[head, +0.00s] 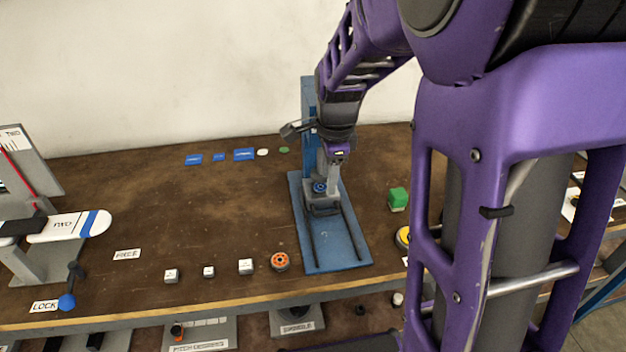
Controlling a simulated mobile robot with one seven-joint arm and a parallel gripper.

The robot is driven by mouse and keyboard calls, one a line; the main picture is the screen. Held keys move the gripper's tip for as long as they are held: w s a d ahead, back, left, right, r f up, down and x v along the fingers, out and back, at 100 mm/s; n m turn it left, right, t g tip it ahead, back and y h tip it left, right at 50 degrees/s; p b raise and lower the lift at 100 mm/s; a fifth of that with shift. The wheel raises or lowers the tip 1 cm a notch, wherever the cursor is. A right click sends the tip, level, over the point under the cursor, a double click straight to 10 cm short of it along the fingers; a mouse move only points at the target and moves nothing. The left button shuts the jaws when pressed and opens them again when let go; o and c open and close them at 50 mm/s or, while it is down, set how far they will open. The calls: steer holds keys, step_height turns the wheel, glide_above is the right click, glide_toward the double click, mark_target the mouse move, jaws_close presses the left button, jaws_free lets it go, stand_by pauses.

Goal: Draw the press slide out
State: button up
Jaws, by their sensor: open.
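The press (339,252) is a blue base plate with a blue upright at its back, standing on the brown bench. Two dark rails run along the plate towards its front edge. The press slide (318,199) is a grey block at the back part of the rails, with a round blue piece on it. My gripper (326,182) is open and points down at the slide, over or right beside it. The fingertips are small and partly hidden, so I cannot tell whether they touch the slide.
An orange round part (280,261) and several white blocks lie left of the press. A green cube (398,198) and a yellow round part (403,238) are to its right. Blue pieces (243,154) lie at the back. A lever (70,290) stands at left. The bench's middle left is clear.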

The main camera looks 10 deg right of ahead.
mark_target(325, 213)
steer(key=f, duration=0.4)
steer(key=w+f+b, duration=0.1)
steer(key=f, duration=0.3)
steer(key=w+f, duration=0.1)
steer(key=f, duration=0.3)
steer(key=shift+w, duration=0.2)
jaws_close()
stand_by(0.9)
